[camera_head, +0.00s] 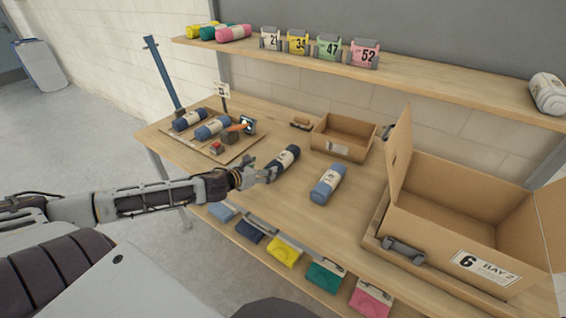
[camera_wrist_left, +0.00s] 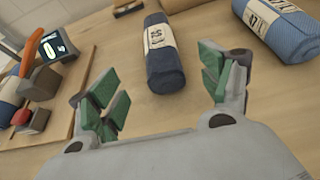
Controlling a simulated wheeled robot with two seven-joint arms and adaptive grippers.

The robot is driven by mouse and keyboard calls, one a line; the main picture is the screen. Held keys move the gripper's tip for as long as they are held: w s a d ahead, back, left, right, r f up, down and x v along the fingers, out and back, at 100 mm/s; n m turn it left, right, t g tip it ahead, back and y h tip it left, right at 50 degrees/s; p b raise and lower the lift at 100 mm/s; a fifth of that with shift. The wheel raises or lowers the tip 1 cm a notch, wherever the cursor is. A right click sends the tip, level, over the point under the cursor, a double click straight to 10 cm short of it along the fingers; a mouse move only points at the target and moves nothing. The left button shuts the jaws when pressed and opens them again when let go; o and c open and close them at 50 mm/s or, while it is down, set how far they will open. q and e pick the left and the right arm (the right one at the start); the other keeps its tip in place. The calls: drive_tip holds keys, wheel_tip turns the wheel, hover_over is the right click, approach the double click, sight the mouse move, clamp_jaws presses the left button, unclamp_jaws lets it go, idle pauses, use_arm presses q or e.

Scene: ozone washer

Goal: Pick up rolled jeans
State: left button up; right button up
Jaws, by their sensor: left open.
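A dark navy rolled pair of jeans (camera_head: 284,161) with a white paper label lies on the table in front of my left gripper (camera_head: 259,175). In the left wrist view the navy roll (camera_wrist_left: 163,62) lies ahead and between the green-padded fingers of the open left gripper (camera_wrist_left: 160,93); the jaws are empty. A lighter blue rolled jeans (camera_head: 328,184) lies to the right, and it also shows in the left wrist view (camera_wrist_left: 283,28). Two more rolls, a navy one (camera_head: 189,120) and a blue one (camera_head: 212,128), lie on a board at the left. My right gripper is not seen.
An open cardboard box (camera_head: 455,214) marked 6 stands at the right. A small open box (camera_head: 342,136) stands behind the rolls. The board (camera_head: 203,144) holds a small display (camera_head: 248,124) and an orange-handled tool (camera_head: 236,128). A shelf (camera_head: 400,83) runs above.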

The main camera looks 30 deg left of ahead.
sight(279, 159)
use_arm(q)
drive_tip(key=shift+x, duration=3.6)
drive_tip(key=shift+w, duration=0.1)
drive_tip(key=shift+w, duration=1.3)
drive_tip(key=shift+p+x, duration=0.3)
drive_tip(key=shift+x, duration=1)
drive_tip(key=c, duration=1.4)
drive_tip(key=shift+o, duration=0.2)
drive_tip(key=shift+r, duration=0.1)
drive_tip(key=shift+r, duration=4.9)
